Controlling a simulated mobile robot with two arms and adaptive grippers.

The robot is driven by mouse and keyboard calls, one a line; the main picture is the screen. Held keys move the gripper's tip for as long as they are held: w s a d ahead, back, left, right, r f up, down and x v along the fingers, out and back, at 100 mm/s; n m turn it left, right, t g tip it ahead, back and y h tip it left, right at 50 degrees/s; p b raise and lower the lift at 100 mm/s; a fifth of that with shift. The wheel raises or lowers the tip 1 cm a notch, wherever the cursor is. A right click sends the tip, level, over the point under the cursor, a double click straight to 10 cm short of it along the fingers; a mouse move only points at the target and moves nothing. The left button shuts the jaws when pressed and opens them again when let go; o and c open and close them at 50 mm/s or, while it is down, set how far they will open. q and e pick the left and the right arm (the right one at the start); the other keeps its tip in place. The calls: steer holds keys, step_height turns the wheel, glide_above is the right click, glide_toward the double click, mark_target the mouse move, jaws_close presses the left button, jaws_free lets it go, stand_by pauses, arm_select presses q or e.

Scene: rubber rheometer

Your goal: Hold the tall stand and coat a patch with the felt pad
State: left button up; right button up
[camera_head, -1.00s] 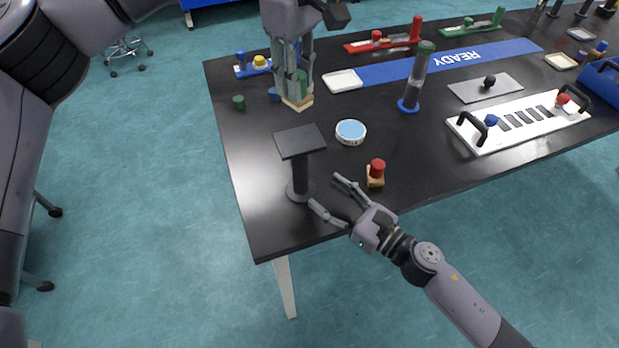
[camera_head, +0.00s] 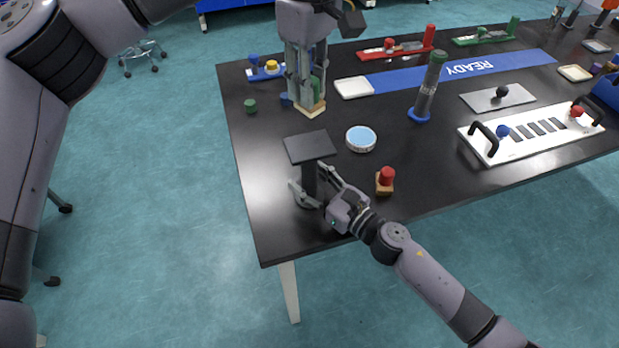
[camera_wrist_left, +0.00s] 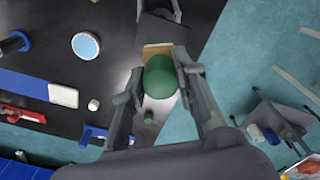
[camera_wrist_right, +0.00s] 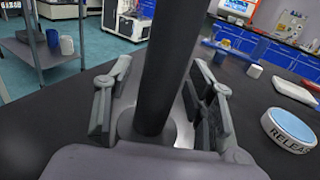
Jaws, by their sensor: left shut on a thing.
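The tall stand (camera_head: 310,148) is black, upright, with a square top plate, a post and a round base near the table's left end. My right gripper (camera_head: 307,178) is open around its post (camera_wrist_right: 172,70); gaps show on both sides in the right wrist view. My left gripper (camera_head: 306,97) is shut on a green-knobbed pad with a wooden block (camera_head: 312,110); its green knob (camera_wrist_left: 160,76) shows in the left wrist view. I cannot tell whether the block touches the table. A round white dish with a blue top (camera_head: 361,138), lettered "RELEASE" in the right wrist view, lies right of the stand.
A red-knobbed wooden block (camera_head: 385,182) sits right of my right gripper. A clear cylinder on a blue base (camera_head: 420,117) and a white board with dark rectangles (camera_head: 500,150) stand farther right. A small green cylinder (camera_head: 250,106) is near the left edge.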

jaws_close()
stand_by(0.4)
